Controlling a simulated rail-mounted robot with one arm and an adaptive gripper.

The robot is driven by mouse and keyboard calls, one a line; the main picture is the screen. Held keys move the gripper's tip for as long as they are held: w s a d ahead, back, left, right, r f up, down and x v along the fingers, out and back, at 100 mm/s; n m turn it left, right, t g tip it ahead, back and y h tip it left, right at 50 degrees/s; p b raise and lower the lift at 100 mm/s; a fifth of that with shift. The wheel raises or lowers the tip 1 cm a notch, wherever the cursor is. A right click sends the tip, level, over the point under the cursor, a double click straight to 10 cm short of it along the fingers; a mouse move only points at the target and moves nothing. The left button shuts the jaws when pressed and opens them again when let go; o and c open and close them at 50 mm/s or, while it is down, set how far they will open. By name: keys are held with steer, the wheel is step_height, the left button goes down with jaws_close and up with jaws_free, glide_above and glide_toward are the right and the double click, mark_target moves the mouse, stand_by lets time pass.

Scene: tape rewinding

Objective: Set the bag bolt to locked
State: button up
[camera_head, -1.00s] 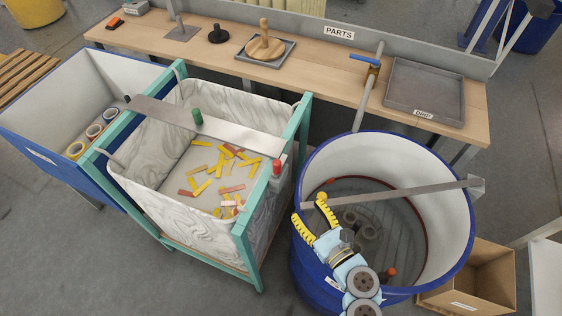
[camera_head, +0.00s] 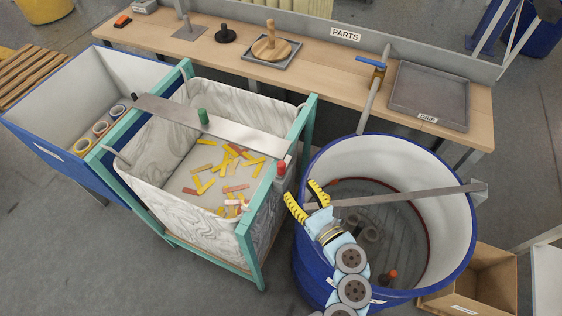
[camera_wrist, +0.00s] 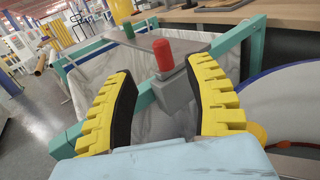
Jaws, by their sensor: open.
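The bag (camera_head: 195,230) is a marbled white liner in a green frame (camera_head: 245,250), with yellow and orange pieces inside. A red knob (camera_head: 281,168) stands at the frame's right side, on a grey block; I take it for the bag bolt. In the wrist view the red knob (camera_wrist: 163,54) is upright on its grey block (camera_wrist: 173,92). My gripper (camera_head: 305,198) is open and empty, over the blue drum's left rim, to the right of and nearer than the knob. In the wrist view the knob appears between my yellow fingers (camera_wrist: 160,90), ahead of them and apart.
A metal plate (camera_head: 170,115) with a green knob (camera_head: 203,118) spans the bag. The blue drum (camera_head: 450,245) has a grey bar (camera_head: 410,195) across its top. A parts bench (camera_head: 330,75) runs behind. A blue bin (camera_head: 50,150) with tape rolls stands left.

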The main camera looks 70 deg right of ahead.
mark_target(284, 167)
steer(key=p+x, duration=0.1)
steer(key=x, duration=0.9)
steer(key=shift+d, duration=0.15)
jaws_close()
